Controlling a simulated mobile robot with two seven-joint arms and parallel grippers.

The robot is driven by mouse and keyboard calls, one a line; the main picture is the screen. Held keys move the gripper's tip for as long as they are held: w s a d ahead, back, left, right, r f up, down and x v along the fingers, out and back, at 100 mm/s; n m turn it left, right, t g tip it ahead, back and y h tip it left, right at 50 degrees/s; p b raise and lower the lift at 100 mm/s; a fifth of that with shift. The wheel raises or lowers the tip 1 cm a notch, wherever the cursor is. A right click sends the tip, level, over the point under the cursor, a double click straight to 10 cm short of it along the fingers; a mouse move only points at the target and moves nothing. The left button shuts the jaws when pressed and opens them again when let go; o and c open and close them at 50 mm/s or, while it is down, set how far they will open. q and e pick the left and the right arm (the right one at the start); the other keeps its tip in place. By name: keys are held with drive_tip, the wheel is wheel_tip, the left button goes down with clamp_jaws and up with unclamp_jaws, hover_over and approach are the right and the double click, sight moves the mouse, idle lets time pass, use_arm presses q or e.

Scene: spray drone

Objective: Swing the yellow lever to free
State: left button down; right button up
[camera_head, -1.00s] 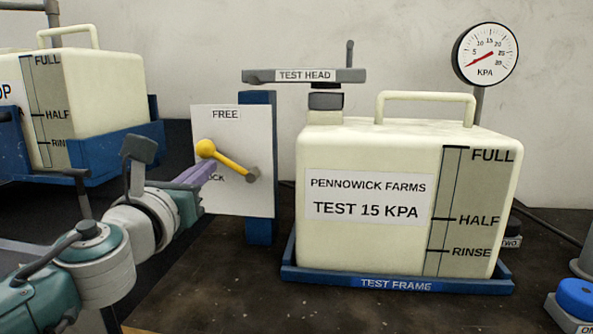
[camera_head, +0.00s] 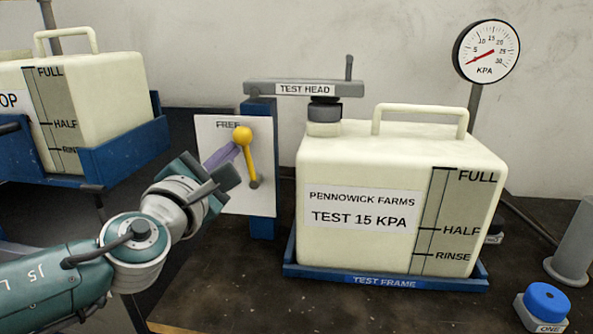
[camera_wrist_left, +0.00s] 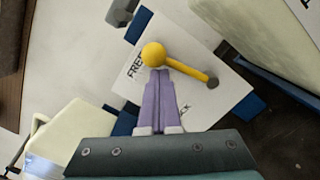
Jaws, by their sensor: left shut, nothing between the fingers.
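The yellow lever (camera_head: 246,152) is on a white plate (camera_head: 226,196) fixed to a blue post. It stands nearly upright, with its ball end at the top beside the word FREE and its grey pivot at the lower right. My left gripper (camera_head: 228,152) is shut and empty, its purple fingers just left of the lever's ball end, seemingly against it. In the left wrist view the shut fingertips (camera_wrist_left: 159,76) sit right beside the yellow ball (camera_wrist_left: 154,54). The lower lettering on the plate is mostly hidden by my gripper. My right gripper is not in view.
A cream tank (camera_head: 398,250) stands in a blue test frame (camera_head: 385,282) to the right. A test head arm (camera_head: 270,88) reaches over its cap. A gauge (camera_head: 485,52), a blue button (camera_head: 547,302) and a second tank (camera_head: 108,100) at left are also present.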

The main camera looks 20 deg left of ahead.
use_arm(q)
drive_tip(key=shift+w+d+r+p, duration=0.1)
drive_tip(key=shift+d+r+p, duration=0.1)
drive_tip(key=shift+d+p, duration=0.15)
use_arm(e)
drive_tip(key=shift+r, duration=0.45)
use_arm(q)
drive_tip(key=shift+d, duration=0.15)
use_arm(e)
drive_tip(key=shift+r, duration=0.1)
